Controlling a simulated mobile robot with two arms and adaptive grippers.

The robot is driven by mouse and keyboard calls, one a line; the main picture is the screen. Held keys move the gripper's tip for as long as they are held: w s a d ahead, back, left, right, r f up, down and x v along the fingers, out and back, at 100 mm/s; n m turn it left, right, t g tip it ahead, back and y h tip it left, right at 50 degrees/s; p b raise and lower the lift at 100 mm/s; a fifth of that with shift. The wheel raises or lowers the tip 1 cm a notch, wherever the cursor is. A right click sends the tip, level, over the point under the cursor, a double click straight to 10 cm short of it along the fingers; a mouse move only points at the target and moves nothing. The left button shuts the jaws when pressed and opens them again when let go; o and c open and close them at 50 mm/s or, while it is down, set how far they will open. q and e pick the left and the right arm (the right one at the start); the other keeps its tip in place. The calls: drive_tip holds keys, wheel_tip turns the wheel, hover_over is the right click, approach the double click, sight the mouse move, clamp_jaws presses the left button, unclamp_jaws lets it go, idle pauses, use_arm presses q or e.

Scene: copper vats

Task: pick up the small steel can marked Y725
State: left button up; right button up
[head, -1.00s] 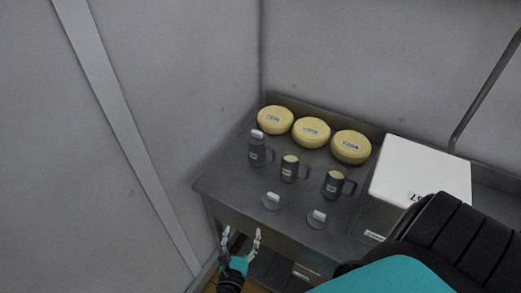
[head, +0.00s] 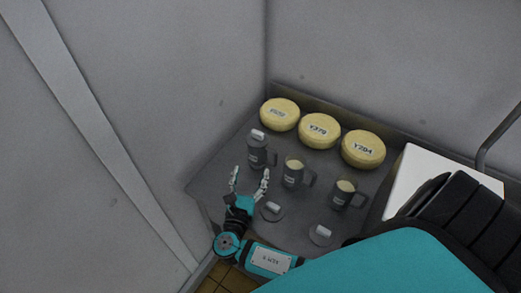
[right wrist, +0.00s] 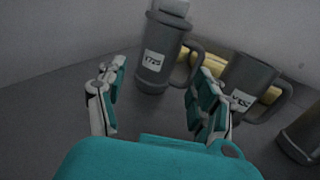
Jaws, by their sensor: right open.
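The small steel can marked Y725 (right wrist: 153,60) is a dark grey mug-like can with a side handle and a white label. It stands upright on the grey table (head: 203,187), with a lid with a pale knob on it. It is the leftmost can (head: 256,154) in the head view. My right gripper (head: 250,176) is open and empty, just in front of this can. In the right wrist view the can stands beyond and between the spread fingers (right wrist: 155,92), apart from them. My left gripper is not in view.
Two similar cans without lids, a middle one (head: 294,174) and a right one (head: 343,195), stand to the right. Two loose lids (head: 272,211) (head: 320,234) lie in front. Yellow cheese-like wheels (head: 319,131) line the back. A white box (head: 423,178) stands at right.

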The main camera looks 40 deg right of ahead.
sight(255, 158)
drive_tip(key=x, duration=0.3)
drive_tip(key=shift+w+d+f+b, duration=0.15)
drive_tip(key=shift+d+b, duration=0.05)
drive_tip(key=shift+b, duration=0.15)
drive_tip(key=shift+b+x, duration=0.45)
drive_tip(key=shift+x, duration=0.65)
drive_tip(key=b+x, duration=0.1)
drive_tip(key=x, duration=0.2)
drive_tip(key=shift+w+d+b, duration=0.15)
drive_tip(key=shift+w+b, duration=0.15)
drive_tip(key=shift+w+d, duration=0.15)
drive_tip(key=shift+d, duration=0.05)
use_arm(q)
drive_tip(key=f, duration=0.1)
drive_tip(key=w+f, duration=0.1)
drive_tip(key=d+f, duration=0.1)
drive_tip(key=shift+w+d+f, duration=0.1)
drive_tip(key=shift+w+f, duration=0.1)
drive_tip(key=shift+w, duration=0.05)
use_arm(e)
drive_tip(key=shift+a, duration=0.1)
drive_tip(key=shift+c, duration=1.1)
drive_tip(key=c, duration=1.1)
clamp_jaws()
drive_tip(key=shift+r, duration=0.2)
